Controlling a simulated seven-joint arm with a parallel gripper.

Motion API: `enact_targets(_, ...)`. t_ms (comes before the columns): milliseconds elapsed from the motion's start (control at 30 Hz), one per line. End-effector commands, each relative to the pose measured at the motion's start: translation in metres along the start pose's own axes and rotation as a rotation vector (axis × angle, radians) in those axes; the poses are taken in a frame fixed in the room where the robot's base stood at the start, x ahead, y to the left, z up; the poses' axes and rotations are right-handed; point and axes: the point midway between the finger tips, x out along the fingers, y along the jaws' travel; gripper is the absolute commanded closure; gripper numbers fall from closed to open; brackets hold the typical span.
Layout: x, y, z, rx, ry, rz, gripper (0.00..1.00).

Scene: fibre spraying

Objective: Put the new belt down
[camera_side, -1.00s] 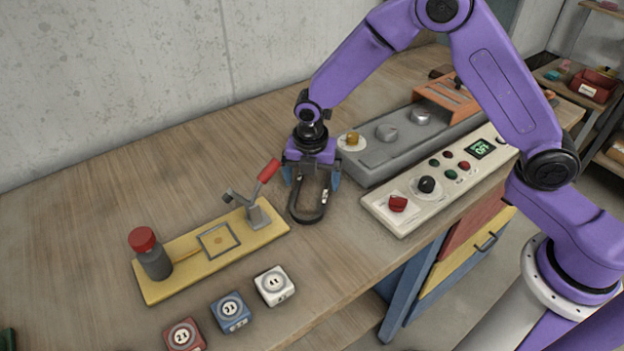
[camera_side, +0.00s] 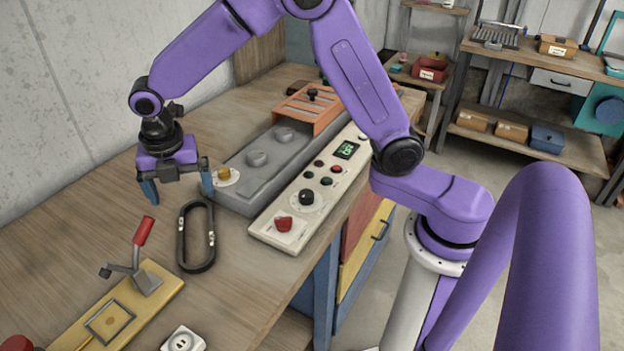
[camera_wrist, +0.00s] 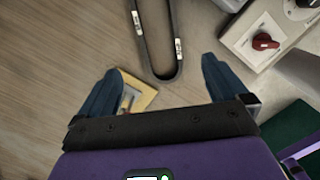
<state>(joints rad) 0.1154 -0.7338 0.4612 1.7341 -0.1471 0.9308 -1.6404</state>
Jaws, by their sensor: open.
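The belt (camera_side: 183,262) is a black elongated loop with small white labels on its sides. It lies on the wooden table, between the yellow clamp board and the grey machine. In the wrist view the belt (camera_wrist: 175,72) shows its rounded end just beyond the fingertips, apart from them. My gripper (camera_side: 178,192) is open and empty, raised above the table behind the belt. Its two blue fingers also show spread apart in the wrist view (camera_wrist: 160,75).
A yellow board (camera_side: 75,337) with a red-handled clamp (camera_side: 143,232) stands at the front left. A grey unit with knobs (camera_side: 243,180) and a white control panel (camera_side: 262,233) lie to the right. A white numbered block (camera_side: 183,340) sits near the front edge. Table left of my gripper is clear.

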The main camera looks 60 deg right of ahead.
Motion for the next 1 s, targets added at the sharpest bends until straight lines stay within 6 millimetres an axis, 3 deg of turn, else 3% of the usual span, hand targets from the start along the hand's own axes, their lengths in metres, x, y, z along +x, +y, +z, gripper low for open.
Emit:
enact_targets(167,-0.015,-0.026,-0.016,0.125,0.013,0.01,0.0)
enact_targets(267,-0.026,-0.056,-0.031,0.255,0.028,0.014,0.0)
enact_targets(500,-0.047,-0.137,-0.064,0.59,0.069,0.01,0.0)
enact_targets(800,-0.054,-0.248,-0.094,0.998,0.113,-0.023,0.0)
enact_targets(1000,-0.05,-0.298,-0.104,1.186,0.127,-0.049,0.0)
